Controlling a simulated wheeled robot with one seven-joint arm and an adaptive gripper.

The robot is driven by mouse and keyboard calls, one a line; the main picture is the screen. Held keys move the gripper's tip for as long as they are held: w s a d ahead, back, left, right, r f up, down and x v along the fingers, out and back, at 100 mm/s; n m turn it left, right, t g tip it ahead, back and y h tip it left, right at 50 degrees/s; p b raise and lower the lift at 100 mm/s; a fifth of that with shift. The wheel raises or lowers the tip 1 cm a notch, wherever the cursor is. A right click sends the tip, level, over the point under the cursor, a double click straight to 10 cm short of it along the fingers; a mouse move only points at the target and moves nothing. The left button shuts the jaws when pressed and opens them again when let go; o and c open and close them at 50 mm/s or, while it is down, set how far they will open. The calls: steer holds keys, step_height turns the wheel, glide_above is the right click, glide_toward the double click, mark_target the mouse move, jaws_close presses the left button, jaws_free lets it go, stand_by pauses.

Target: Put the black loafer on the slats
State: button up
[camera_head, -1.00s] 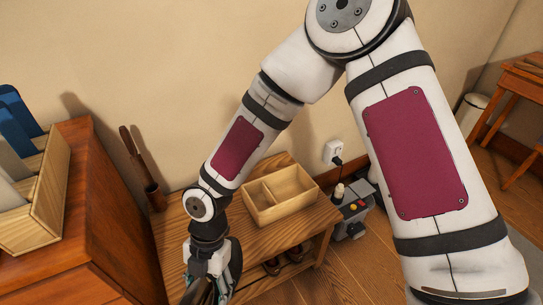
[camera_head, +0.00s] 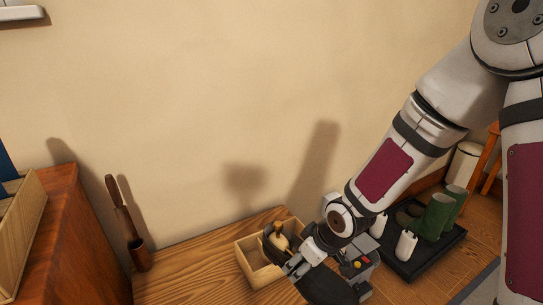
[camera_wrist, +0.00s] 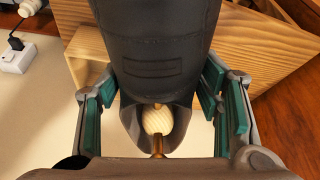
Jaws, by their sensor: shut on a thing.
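The black loafer (camera_wrist: 160,45) fills the middle of the wrist view, between the green-padded fingers of my gripper (camera_wrist: 162,98). A pale wooden insert with a metal rod (camera_wrist: 157,120) shows in its opening. In the head view my gripper (camera_head: 294,268) is shut on the loafer (camera_head: 325,287), held above the bench area. I cannot make out the slats in either current view.
A divided wooden box (camera_head: 249,263) stands on the wooden bench (camera_head: 190,274). A shoehorn in a holder (camera_head: 138,255) stands by the red-brown cabinet (camera_head: 88,255) at left. Green boots (camera_head: 437,217) and white bottles stand on a black tray (camera_head: 411,262) at right. The bench's left part is clear.

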steer(key=w+d+r+m+t+h+b, duration=0.1)
steer(key=w+d+r+m+h+b, duration=0.2)
steer(key=d+m, duration=0.7)
steer(key=s+d+r+n+p, duration=0.1)
steer(key=s+r+p, duration=0.1)
steer(key=r+p, duration=1.2)
steer(key=s+r+p, duration=0.2)
steer(key=r+p, duration=1.2)
steer(key=s+f, duration=0.4)
steer(key=f, duration=0.2)
steer(key=shift+s, duration=0.4)
steer(key=shift+d+r, duration=0.1)
steer(key=shift+d, duration=0.1)
